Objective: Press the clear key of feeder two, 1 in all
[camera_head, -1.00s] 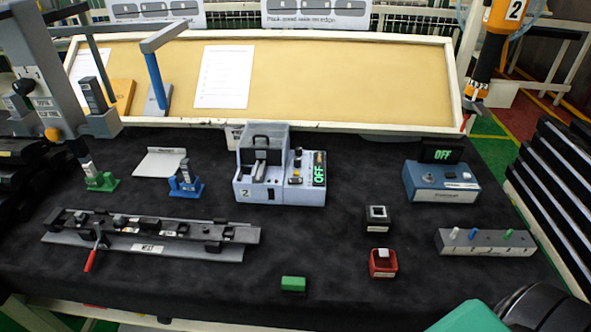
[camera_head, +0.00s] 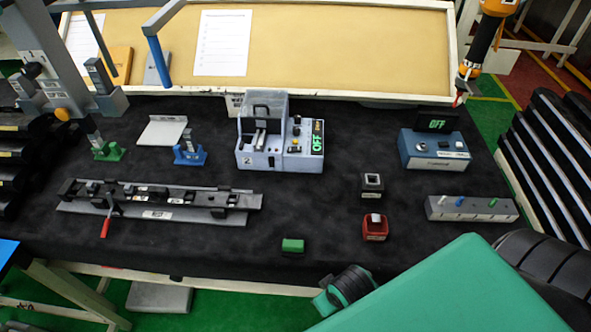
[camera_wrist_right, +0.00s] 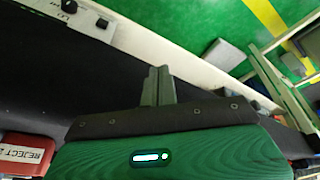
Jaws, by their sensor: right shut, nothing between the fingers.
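Feeder two (camera_head: 262,158) is the light grey-blue unit with a "2" label and clear hood at the middle back of the table. Its right-hand panel (camera_head: 297,148) carries small controls, a yellow one among them, and a green "OFF" display; their lettering is too small to read. In the right wrist view, my right gripper (camera_wrist_right: 158,85) shows its grey fingers together and empty, with nothing of feeder two recognisable there. In the head view, my green right arm fills the lower right, and I cannot make out its fingertips. My left gripper is not in view.
A red block (camera_head: 375,229), a dark block (camera_head: 372,185) and a green block (camera_head: 292,245) stand in front of the feeder. A blue unit (camera_head: 435,150) and a grey peg bar (camera_head: 470,208) are at right. A long fixture (camera_head: 155,203) lies left. Black cloth between them is clear.

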